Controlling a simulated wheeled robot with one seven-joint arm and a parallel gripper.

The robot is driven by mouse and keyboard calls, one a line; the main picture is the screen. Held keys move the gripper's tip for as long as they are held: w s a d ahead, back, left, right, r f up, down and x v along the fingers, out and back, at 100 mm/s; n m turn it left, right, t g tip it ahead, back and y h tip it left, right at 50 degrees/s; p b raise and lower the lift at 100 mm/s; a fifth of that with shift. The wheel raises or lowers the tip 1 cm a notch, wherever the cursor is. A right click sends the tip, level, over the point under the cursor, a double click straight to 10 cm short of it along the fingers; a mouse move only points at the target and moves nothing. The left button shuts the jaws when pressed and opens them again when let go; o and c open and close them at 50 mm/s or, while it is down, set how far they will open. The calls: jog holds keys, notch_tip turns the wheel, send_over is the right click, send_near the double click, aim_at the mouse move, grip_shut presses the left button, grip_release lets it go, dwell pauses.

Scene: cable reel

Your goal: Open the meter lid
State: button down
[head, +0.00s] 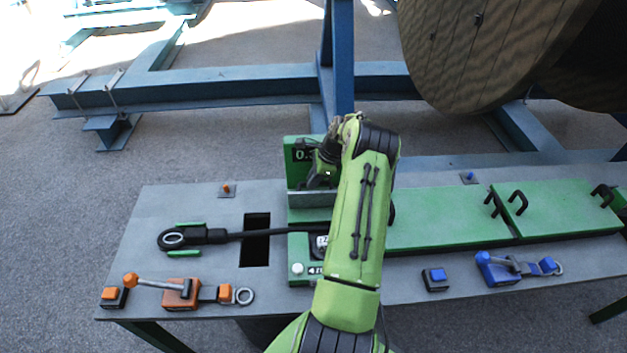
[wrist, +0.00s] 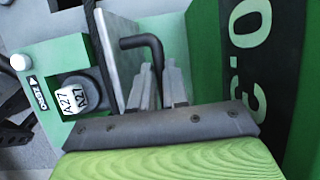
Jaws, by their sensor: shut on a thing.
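The green meter (head: 299,272) stands on the grey bench, with a dark upright display panel at its back. The meter lid (head: 308,199) is a grey metal plate that appears raised on edge, between the display panel and the dial; it also shows in the wrist view (wrist: 117,62). A black bent handle (wrist: 146,42) sticks out from the lid's far side from the dial. My gripper (wrist: 161,84) is shut on this handle, its two fingers on either side of it. In the head view my arm hides part of the meter and the gripper's tips.
A black cable (head: 262,233) runs across the bench over a square hole. An orange clamp (head: 181,293) lies at front left, a blue clamp (head: 497,268) at front right. Green covers with black handles (head: 440,219) lie right of my arm. A large wooden reel (head: 480,50) stands behind.

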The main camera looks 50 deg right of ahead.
jog(key=shift+d, duration=0.15)
jog(key=c, duration=1.1)
grip_release()
jog(key=p+v, duration=0.1)
jog(key=v, duration=1.4)
jog(key=shift+s+r, duration=0.15)
jog(key=shift+r, duration=0.25)
